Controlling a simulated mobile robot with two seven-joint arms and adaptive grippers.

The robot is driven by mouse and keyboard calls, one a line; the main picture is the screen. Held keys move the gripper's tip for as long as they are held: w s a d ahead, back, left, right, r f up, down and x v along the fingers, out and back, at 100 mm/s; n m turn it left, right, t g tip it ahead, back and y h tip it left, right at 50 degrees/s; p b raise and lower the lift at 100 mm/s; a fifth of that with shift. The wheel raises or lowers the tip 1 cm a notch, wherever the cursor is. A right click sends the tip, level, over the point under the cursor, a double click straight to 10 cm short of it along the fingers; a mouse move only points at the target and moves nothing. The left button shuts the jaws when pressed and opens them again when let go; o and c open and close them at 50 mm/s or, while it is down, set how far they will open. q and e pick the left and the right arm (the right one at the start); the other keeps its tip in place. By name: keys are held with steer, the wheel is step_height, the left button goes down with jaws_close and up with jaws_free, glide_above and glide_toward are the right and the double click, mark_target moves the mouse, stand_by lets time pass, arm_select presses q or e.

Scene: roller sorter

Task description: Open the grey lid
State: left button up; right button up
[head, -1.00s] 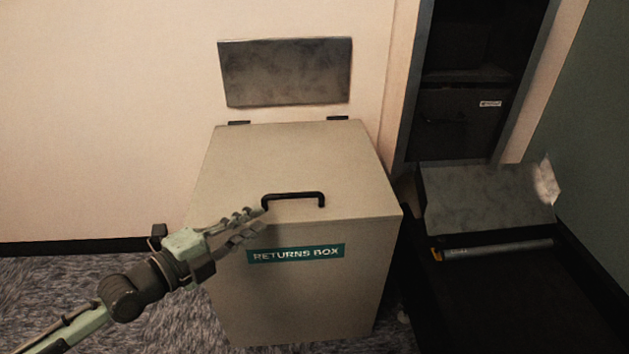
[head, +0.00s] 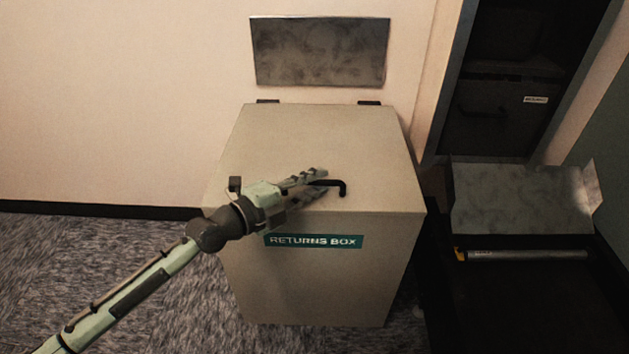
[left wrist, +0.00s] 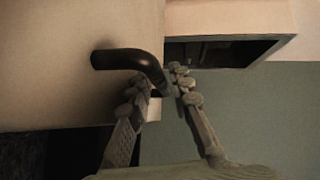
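The grey lid (head: 300,135) lies closed on top of the returns box (head: 315,285). Its black handle (head: 343,189) stands near the lid's front edge, and its left part is hidden by my gripper. My left gripper (head: 322,183) is over the front of the lid, its fingers spread on either side of the handle. In the left wrist view, the dark handle (left wrist: 125,59) curves down between the fingertips (left wrist: 163,84). A gap shows between the fingers, but I cannot tell whether either touches the handle. My right gripper is not in view.
Two black hinges join the lid's back edge near the wall. A grey metal plate (head: 320,52) is on the wall above. A dark conveyor with a metal roller (head: 530,255) and a bent sheet (head: 525,200) stands to the right. Carpeted floor is free at left.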

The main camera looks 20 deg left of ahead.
arm_select(q)
jaws_close()
steer(key=shift+w+r, duration=0.1)
stand_by(0.4)
